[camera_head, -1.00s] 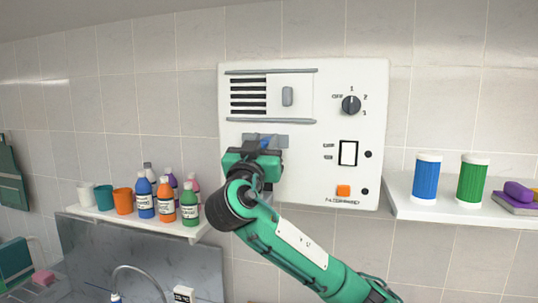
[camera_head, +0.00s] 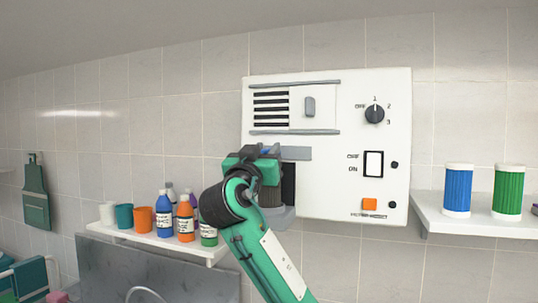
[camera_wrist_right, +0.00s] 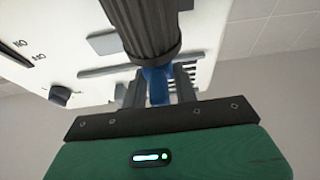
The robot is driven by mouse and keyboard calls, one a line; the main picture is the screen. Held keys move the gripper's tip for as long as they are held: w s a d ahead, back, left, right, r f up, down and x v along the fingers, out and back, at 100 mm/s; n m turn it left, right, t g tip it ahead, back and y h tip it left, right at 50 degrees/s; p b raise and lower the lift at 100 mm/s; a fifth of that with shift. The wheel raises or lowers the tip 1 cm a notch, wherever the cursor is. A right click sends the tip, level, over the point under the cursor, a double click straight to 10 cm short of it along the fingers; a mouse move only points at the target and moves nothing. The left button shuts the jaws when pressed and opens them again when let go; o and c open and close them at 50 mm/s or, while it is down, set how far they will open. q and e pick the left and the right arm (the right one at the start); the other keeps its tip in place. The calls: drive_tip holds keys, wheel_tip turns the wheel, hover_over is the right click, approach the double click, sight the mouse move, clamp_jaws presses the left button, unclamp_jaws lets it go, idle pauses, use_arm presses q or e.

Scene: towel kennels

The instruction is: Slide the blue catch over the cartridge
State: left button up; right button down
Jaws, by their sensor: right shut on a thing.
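A white wall panel (camera_head: 325,190) carries a grey plate (camera_head: 296,153) under its vent. My right gripper (camera_head: 262,154) is shut on the blue catch (camera_wrist_right: 157,84) at the plate's left part. In the head view only a little of the catch shows between the fingers. A dark ribbed cartridge (camera_head: 270,191) stands below the gripper, partly behind my arm. In the right wrist view the cartridge (camera_wrist_right: 143,32) is close to the catch; whether they touch is unclear. A dark opening (camera_head: 288,184) and a grey holder (camera_head: 281,215) show beside and below it. My left gripper is not in view.
The panel also has a vent slider (camera_head: 309,107), a dial (camera_head: 374,114), a rocker switch (camera_head: 373,164) and an orange button (camera_head: 369,204). A left shelf (camera_head: 150,238) holds cups and bottles. A right shelf (camera_head: 432,213) holds blue and green canisters.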

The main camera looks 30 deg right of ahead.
drive_tip(key=shift+r, duration=0.2)
drive_tip(key=c, duration=1.4)
unclamp_jaws()
drive_tip(key=shift+o, duration=0.2)
drive_tip(key=shift+w+a+f, duration=0.1)
drive_tip(key=shift+a, duration=0.1)
drive_tip(key=b+v, duration=0.7)
drive_tip(key=v, duration=0.6)
drive_tip(key=shift+s+a+f, duration=0.2)
drive_tip(key=shift+s+a, duration=0.05)
